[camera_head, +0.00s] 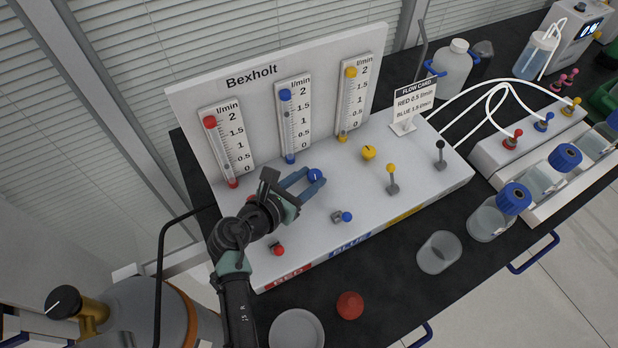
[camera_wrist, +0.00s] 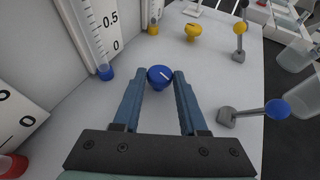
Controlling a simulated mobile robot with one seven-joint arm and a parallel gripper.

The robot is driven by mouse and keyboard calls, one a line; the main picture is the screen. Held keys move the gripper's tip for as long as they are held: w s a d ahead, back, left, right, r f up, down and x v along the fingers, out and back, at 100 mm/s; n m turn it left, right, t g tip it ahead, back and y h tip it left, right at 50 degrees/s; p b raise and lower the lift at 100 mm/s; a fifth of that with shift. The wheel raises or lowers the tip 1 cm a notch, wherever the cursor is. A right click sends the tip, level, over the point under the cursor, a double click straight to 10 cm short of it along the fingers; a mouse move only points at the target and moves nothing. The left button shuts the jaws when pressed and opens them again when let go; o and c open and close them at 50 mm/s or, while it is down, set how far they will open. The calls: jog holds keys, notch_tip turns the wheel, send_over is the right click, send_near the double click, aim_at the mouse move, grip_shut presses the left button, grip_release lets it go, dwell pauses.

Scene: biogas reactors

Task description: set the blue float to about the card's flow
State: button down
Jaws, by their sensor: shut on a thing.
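My gripper (camera_head: 314,177) is shut on the round blue knob (camera_wrist: 160,77), with one finger on each side of it. The knob has a white pointer line and sits on the white panel below the blue tube (camera_head: 288,130). In the head view, a small dark float in that tube appears near or slightly below the 1.5 mark. The wrist view shows only the tube's lower end, at 0 to 0.5. The flow card (camera_head: 414,103) stands at the panel's back right. It reads RED 0.5 l/min; its BLUE figure starts with 1, but the decimal is hard to read.
A blue-tipped lever (camera_head: 342,216) stands in front of the knob, a red-tipped one (camera_head: 277,249) to its left. The yellow knob (camera_head: 368,152) and two upright levers are to the right.

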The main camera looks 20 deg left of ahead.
jog(key=shift+m+h, duration=0.4)
jog(key=shift+h, duration=0.1)
jog(key=shift+c, duration=2.3)
grip_release()
jog(key=v, duration=1.3)
jog(key=shift+r, duration=0.15)
